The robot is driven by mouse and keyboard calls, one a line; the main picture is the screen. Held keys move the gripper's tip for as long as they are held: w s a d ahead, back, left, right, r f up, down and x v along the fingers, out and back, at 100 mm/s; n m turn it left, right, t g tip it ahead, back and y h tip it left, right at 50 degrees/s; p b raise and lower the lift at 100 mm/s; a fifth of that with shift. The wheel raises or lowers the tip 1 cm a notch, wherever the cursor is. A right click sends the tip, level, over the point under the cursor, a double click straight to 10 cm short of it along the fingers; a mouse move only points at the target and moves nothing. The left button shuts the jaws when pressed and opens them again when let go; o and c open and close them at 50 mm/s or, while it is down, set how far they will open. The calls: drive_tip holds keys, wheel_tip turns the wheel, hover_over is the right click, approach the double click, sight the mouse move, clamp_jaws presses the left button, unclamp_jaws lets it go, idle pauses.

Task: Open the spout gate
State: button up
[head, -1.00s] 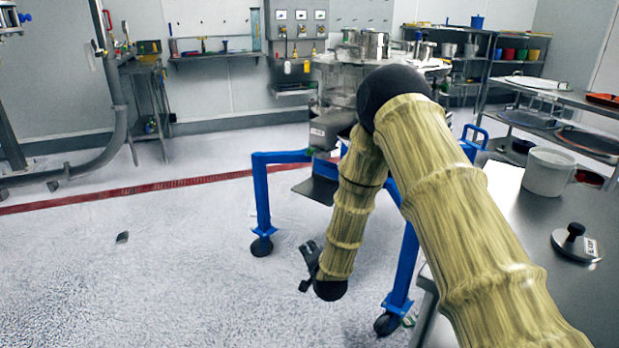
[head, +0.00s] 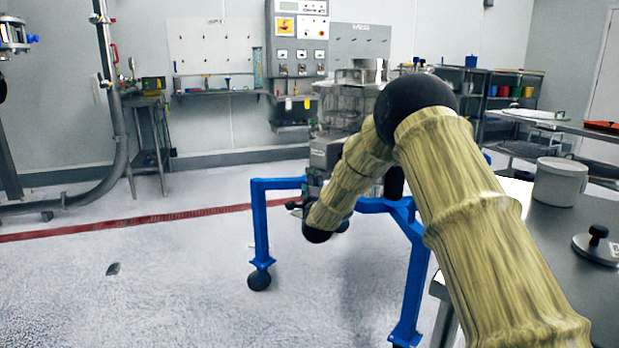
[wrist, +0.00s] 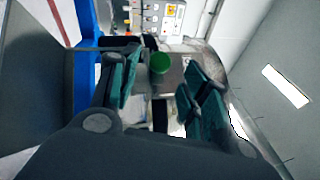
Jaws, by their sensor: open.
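The powder sifter (head: 345,102) stands on a blue wheeled frame (head: 259,225) in the head view, partly hidden behind my arm. Its grey spout area (head: 322,152) shows just left of my arm. In the wrist view a green round knob (wrist: 160,62) shows between and beyond the fingers of my gripper (wrist: 163,74). It sits by a grey metal part; whether it belongs to the spout gate I cannot tell. The gripper is open and empty, with its teal pads apart on either side of the knob's outline. In the head view the gripper is mostly hidden behind my forearm.
A blue frame leg (wrist: 84,45) runs close at the left in the wrist view.

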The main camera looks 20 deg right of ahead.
drive_tip(key=shift+b+x, duration=0.5)
drive_tip(key=shift+x, duration=2.35)
drive_tip(key=shift+a, duration=0.1)
clamp_jaws()
